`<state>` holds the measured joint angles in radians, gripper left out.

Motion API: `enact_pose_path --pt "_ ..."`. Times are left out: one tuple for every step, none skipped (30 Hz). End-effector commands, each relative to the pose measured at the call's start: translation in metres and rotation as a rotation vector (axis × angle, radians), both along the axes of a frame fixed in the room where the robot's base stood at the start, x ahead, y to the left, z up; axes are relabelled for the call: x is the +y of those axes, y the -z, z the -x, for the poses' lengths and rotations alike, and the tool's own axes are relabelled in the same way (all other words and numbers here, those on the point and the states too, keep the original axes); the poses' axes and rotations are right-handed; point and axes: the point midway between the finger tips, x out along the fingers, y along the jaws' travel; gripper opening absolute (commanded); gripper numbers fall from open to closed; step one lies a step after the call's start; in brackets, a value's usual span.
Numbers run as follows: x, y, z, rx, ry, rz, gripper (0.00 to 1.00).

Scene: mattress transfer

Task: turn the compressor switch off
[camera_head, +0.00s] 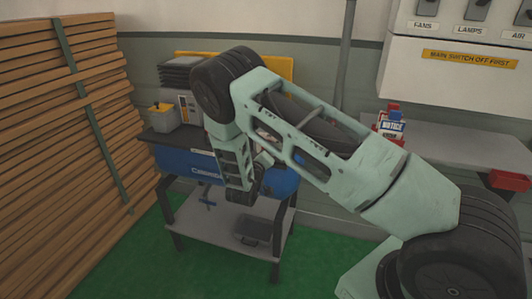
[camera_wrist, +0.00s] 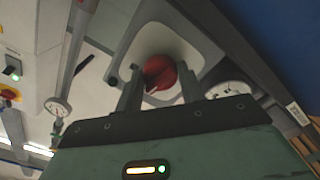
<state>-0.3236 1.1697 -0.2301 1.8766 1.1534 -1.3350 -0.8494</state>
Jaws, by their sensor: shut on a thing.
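In the wrist view, a round red knob (camera_wrist: 161,73), which looks like the compressor switch, sits on a pale plate (camera_wrist: 150,38). My gripper (camera_wrist: 160,84) is shut on the knob, with one finger on each side of it. In the head view, my arm crosses the middle and reaches down in front of a blue unit (camera_head: 187,162) with white lettering on a bench. My arm hides the knob and my fingertips there. I cannot tell from its look whether the switch is on or off.
A round gauge (camera_wrist: 228,90) is close right of the knob; another gauge (camera_wrist: 58,107) is at left. Stacked planks (camera_head: 60,130) stand at left. A white panel (camera_head: 460,85) labelled FANS, LAMPS and AIR hangs upper right above a grey shelf (camera_head: 460,150). Green floor is clear in front.

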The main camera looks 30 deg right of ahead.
Motion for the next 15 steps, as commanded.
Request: enact_pose_path --pt "0.0010 -0.0004 -0.0001 0.024 -0.002 0.020 0.16" --pt "0.0008 -0.0005 -0.0002 0.039 -0.002 0.032 0.16" --pt "0.0006 -0.0006 -0.0002 0.058 -0.002 0.047 0.16" --pt "0.0006 -0.0006 -0.0002 0.072 -0.002 0.058 0.16" --pt "0.0006 -0.0005 -0.0001 0.084 -0.002 0.067 0.16" --pt "0.0007 -0.0005 -0.0001 0.099 -0.002 0.078 0.16" --pt "0.0008 -0.0005 -0.0002 0.109 -0.002 0.086 0.16" --pt "0.0007 -0.0006 -0.0001 0.120 -0.002 0.094 0.16" --pt "0.0008 -0.0007 -0.0002 0.130 -0.002 0.102 0.16" --pt "0.0007 -0.0007 -0.0001 0.137 -0.002 0.109 0.16" --pt "0.0006 -0.0008 -0.0001 0.144 -0.002 0.114 0.16" --pt "0.0006 -0.0009 -0.0001 0.151 -0.002 0.120 0.16" --pt "0.0006 -0.0009 -0.0001 0.156 -0.002 0.123 0.16" --pt "0.0006 -0.0009 -0.0001 0.160 -0.002 0.126 0.16" --pt "0.0005 -0.0010 0.0000 0.166 -0.002 0.131 0.16"
